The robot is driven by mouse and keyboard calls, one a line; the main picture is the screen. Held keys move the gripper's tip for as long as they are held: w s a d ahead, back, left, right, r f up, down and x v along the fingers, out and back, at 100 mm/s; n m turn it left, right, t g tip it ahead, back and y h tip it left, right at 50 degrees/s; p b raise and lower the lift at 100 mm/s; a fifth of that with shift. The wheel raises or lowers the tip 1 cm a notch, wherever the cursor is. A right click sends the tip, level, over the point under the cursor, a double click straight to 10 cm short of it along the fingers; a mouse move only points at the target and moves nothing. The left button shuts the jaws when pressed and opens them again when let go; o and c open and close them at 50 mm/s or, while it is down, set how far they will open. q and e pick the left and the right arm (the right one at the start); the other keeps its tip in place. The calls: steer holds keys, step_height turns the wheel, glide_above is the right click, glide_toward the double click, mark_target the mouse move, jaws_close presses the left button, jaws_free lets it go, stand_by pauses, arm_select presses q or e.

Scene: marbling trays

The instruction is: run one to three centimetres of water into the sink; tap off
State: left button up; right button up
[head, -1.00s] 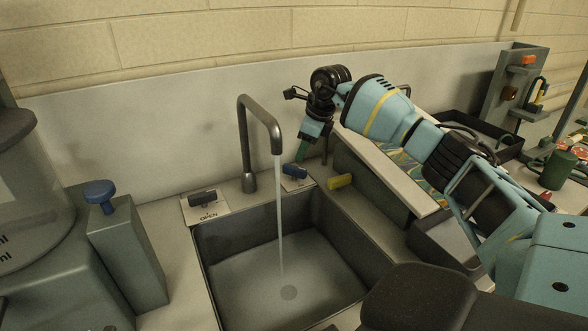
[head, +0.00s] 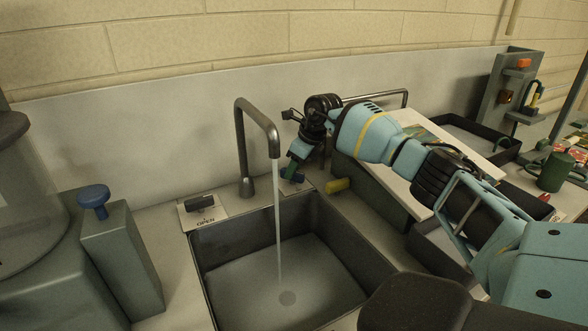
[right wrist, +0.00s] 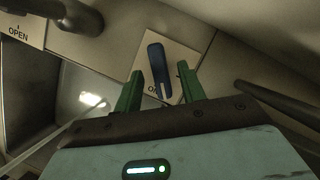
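A grey tap (head: 258,118) stands behind the sink (head: 215,291), and a stream of water (head: 278,225) runs from its spout into the basin. A blue lever (head: 297,178) sits on a pale plate right of the tap. In the right wrist view the blue lever (right wrist: 156,65) appears between the green fingertips of my right gripper (right wrist: 159,76), which is open with gaps on both sides. In the head view my right gripper (head: 295,166) is over the lever and partly hides it. My left gripper is out of view.
A dark lever (head: 199,203) on a plate marked OPEN sits left of the tap. A yellow lever (head: 338,185) sits right of the blue one. A grey box with a blue knob (head: 94,197) stands left of the sink. A sloped board (head: 405,190) stands to the right.

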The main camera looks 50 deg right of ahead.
steer(key=shift+w+f, duration=0.15)
steer(key=shift+f, duration=0.25)
steer(key=shift+c, duration=0.3)
jaws_close()
